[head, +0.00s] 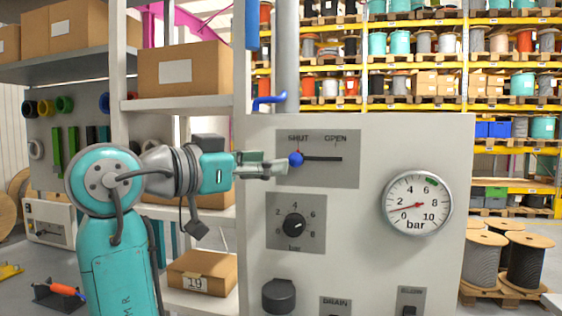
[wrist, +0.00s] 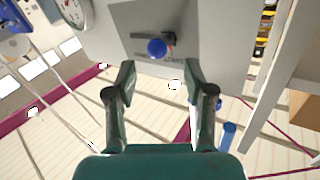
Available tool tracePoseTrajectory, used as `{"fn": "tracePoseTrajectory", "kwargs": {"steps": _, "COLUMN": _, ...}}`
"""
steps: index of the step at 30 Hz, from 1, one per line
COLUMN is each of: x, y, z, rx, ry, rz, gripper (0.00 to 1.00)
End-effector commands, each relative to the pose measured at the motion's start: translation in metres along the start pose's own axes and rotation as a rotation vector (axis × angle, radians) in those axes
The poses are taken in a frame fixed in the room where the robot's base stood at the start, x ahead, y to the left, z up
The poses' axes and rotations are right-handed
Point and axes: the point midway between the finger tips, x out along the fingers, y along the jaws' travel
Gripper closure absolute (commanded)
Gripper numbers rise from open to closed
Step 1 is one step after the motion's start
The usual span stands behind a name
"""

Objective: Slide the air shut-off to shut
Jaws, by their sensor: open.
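The air shut-off is a blue round knob (head: 296,159) on a dark horizontal slot in a grey plate (head: 330,176) on the panel. The knob sits at the slot's left end, under the word SHUT; OPEN is marked at the right end. My gripper (head: 282,168) is just left of the knob in the head view. In the wrist view the knob (wrist: 157,48) lies beyond the two fingertips, roughly centred between them. My gripper (wrist: 160,79) is open and empty. The knob appears apart from the fingers, though the head view overlaps them closely.
Below the slide is a black dial (head: 294,226) marked in bar. A round pressure gauge (head: 418,190) is at right, its red needle low. A blue lever (head: 268,99) and grey pipe stand above the panel. Shelves with cardboard boxes (head: 184,70) are behind my arm.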

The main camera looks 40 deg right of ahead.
Motion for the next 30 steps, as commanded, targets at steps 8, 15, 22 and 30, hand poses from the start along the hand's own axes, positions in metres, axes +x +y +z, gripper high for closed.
{"fn": "tracePoseTrajectory", "kwargs": {"steps": 8, "x": -0.049, "y": -0.001, "z": 0.0, "rx": -0.002, "ry": -0.001, "rz": -0.003, "gripper": 0.47}}
{"fn": "tracePoseTrajectory", "kwargs": {"steps": 15, "x": -0.065, "y": -0.001, "z": 0.0, "rx": -0.001, "ry": 0.0, "rz": -0.001, "gripper": 0.47}}
{"fn": "tracePoseTrajectory", "kwargs": {"steps": 22, "x": -0.066, "y": -0.001, "z": 0.0, "rx": -0.001, "ry": 0.0, "rz": 0.0, "gripper": 0.47}}
{"fn": "tracePoseTrajectory", "kwargs": {"steps": 30, "x": -0.065, "y": -0.001, "z": 0.001, "rx": -0.002, "ry": 0.0, "rz": -0.001, "gripper": 0.47}}
